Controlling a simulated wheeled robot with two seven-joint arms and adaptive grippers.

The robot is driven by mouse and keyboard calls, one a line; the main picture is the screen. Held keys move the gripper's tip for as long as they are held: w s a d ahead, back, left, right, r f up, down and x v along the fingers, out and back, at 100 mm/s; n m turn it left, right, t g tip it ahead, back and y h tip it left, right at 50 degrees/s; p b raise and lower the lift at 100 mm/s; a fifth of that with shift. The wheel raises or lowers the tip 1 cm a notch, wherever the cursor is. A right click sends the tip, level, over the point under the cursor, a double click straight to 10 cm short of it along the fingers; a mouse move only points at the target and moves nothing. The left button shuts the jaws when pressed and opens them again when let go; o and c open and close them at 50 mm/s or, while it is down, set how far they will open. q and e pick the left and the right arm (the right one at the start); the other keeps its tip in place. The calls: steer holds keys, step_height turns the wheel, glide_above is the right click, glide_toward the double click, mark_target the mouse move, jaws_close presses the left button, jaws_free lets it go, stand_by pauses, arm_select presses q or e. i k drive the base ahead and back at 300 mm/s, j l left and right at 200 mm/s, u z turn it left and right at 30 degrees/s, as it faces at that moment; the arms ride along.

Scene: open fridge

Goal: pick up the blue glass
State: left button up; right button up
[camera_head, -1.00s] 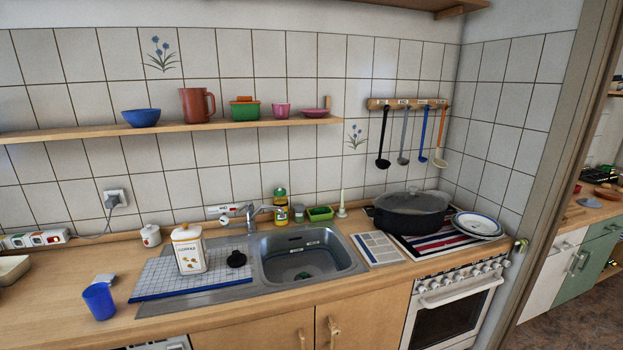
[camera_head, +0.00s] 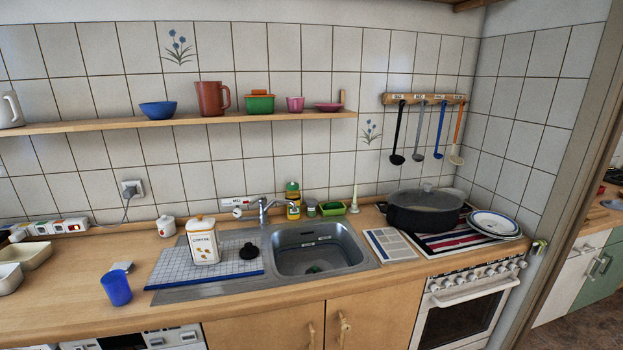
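The blue glass (camera_head: 116,288) stands upright on the wooden countertop (camera_head: 75,275), near its front edge at the left of the head view. Neither of my grippers shows in the head view.
A small grey item (camera_head: 122,267) lies just behind the glass. The blue checked mat (camera_head: 180,268) with a white canister (camera_head: 202,240) is to its right, beside the sink (camera_head: 318,250). White dishes (camera_head: 28,256) stand at far left. A dark pot (camera_head: 424,210) sits on the stove.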

mark_target(116, 284)
steer(key=u, duration=1.55)
